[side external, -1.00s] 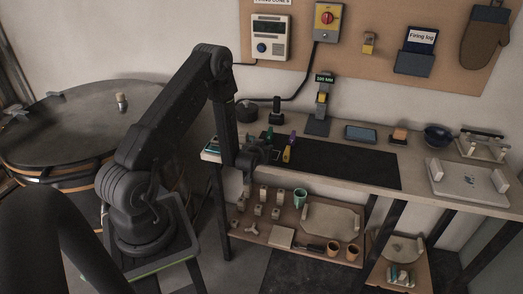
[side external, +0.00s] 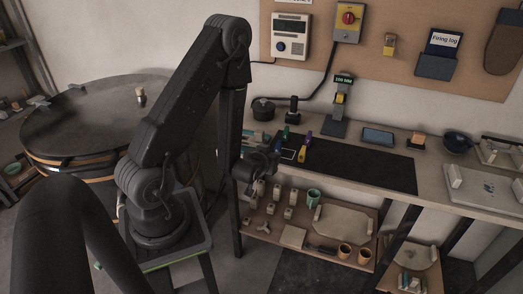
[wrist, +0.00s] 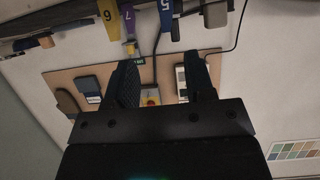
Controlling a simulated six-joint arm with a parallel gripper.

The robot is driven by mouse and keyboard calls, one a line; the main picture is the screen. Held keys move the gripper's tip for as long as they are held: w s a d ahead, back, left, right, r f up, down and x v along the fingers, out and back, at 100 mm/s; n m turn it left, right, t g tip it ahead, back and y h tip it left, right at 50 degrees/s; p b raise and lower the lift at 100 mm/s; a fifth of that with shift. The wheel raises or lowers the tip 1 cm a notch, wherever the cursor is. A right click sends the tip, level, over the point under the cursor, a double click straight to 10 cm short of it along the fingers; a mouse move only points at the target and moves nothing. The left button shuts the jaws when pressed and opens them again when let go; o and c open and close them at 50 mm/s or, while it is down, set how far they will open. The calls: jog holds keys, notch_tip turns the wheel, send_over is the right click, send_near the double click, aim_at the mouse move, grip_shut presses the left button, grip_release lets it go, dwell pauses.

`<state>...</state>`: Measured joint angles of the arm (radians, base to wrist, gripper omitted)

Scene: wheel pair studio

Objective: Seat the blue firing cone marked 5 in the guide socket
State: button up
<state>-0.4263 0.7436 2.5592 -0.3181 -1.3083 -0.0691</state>
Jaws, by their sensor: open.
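The blue cone marked 5 (wrist: 166,14) hangs into the top of the wrist view, which looks upside down. Its lower part is cut off by the frame edge. My gripper (wrist: 162,68) is open and empty, its two dark fingers apart and the cone beyond their tips, not between them. In the side view my gripper (side external: 270,160) is at the left end of the bench, near the black mat (side external: 365,167). I cannot pick out the blue cone there; my gripper may hide it. I cannot make out the guide socket clearly in either view.
A yellow cone marked 6 (wrist: 108,12) and a purple cone marked 7 (wrist: 128,18) stand beside the blue one. A green cone (side external: 284,133) is close by. A height gauge (side external: 338,105) stands behind. The mat's right part is clear.

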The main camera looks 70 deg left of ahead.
jog(key=w+d+r+m+h, duration=0.2)
jog(key=d+r+m+h, duration=0.4)
jog(key=d+r, duration=0.8)
jog(key=s+d+r+m+g+h, duration=0.1)
jog(key=s+d+r+g, duration=0.1)
jog(key=s+r, duration=0.3)
jog(key=s+d+r+m+g+h, duration=0.1)
jog(key=s+d+r, duration=0.4)
jog(key=s, duration=0.5)
jog(key=shift+s+r+m+g+h, duration=0.4)
jog(key=shift+r+m+h, duration=0.1)
jog(key=shift+h, duration=0.1)
jog(key=shift+o, duration=0.5)
jog(key=shift+f, duration=0.1)
